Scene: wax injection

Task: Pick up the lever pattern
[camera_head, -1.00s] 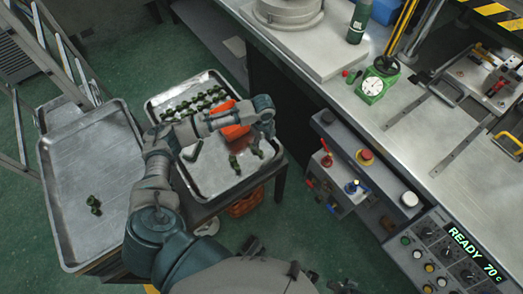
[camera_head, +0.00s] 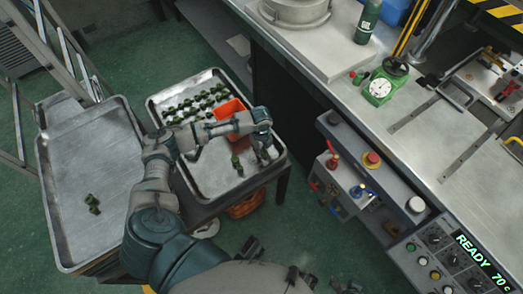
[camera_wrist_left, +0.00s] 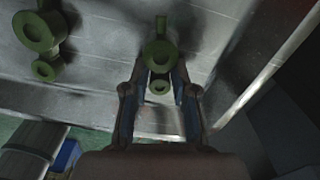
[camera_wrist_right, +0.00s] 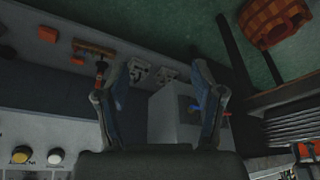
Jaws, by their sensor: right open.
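My left gripper (camera_head: 263,152) reaches down over the near right part of the right-hand metal tray (camera_head: 207,193). In the left wrist view, a green lever pattern (camera_wrist_left: 158,53) with a large ring and a small ring lies between its fingers (camera_wrist_left: 161,72). The fingers are drawn well in, one on each side; I cannot tell whether both touch it. A second green pattern (camera_wrist_left: 42,35) lies to the left, and it also shows in the head view (camera_head: 237,165). My right gripper (camera_wrist_right: 160,72) is open and empty, away from the trays.
Several green patterns (camera_head: 200,103) and an orange bin (camera_head: 228,112) are at the tray's back. Another metal tray (camera_head: 60,200) at left holds a green piece (camera_head: 92,203). A bench (camera_head: 440,150) and a control panel (camera_head: 455,262) stand at right.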

